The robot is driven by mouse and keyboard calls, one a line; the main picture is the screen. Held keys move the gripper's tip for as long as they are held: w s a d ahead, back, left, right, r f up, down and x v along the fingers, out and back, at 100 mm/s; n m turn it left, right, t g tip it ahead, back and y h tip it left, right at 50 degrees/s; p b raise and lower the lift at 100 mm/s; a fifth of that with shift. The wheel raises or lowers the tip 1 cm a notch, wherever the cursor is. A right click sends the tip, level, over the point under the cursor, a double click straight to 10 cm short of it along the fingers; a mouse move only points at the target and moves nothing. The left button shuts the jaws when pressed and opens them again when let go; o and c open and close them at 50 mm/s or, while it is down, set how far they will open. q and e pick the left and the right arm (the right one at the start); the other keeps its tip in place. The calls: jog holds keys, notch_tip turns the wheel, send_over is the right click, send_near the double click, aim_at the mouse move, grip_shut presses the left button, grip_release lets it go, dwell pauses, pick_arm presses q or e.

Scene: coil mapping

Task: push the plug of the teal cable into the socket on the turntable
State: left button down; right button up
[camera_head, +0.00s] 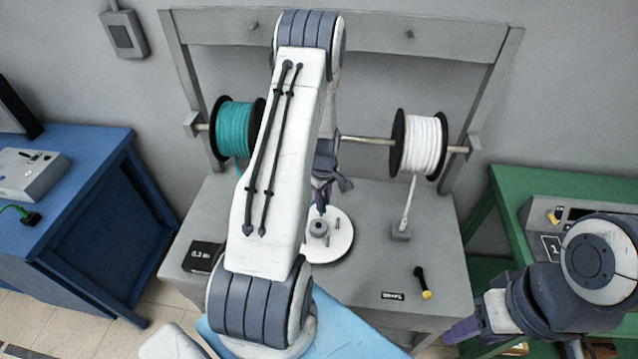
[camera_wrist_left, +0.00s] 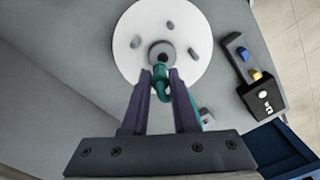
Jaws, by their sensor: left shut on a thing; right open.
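The white turntable (camera_head: 340,246) lies on the grey workbench and carries a round grey socket hub (camera_head: 318,228). In the left wrist view, the hub (camera_wrist_left: 162,50) shows a dark opening near the turntable's middle. My left gripper (camera_head: 321,192) is over the hub. It is shut on the teal plug (camera_wrist_left: 160,72), whose tip is close against the hub's near edge. I cannot tell whether it touches. The teal cable (camera_wrist_left: 194,108) bends away behind the right finger. My right gripper (camera_head: 462,331) is open at the lower right, away from the turntable.
A teal spool (camera_head: 236,128) and white spool (camera_head: 424,145) hang on the rod. Several small pegs (camera_wrist_left: 194,52) stand on the turntable around the hub. A black box (camera_head: 202,257) and a black-and-yellow tool (camera_head: 422,282) lie on the bench.

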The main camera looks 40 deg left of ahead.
pick_arm(q)
jog(key=shift+n, duration=0.8)
jog(key=f+b, duration=0.1)
jog(key=a+f+b, duration=0.1)
jog(key=f, duration=0.1)
jog(key=f+b, duration=0.1)
jog(key=shift+s+a+f, duration=0.2)
jog(key=shift+a, duration=0.1)
pick_arm(e)
notch_tip(320, 180, down, 2)
jog(key=shift+f, duration=0.2)
pick_arm(q)
jog(key=shift+f+b, duration=0.9)
jog(key=shift+f, duration=0.15)
pick_arm(e)
jog(key=shift+f, duration=0.85)
pick_arm(q)
jog(key=shift+f+b, duration=0.9)
jog(key=shift+f, duration=0.15)
pick_arm(e)
jog(key=shift+f, duration=0.85)
pick_arm(q)
jog(key=c, duration=0.6)
grip_release()
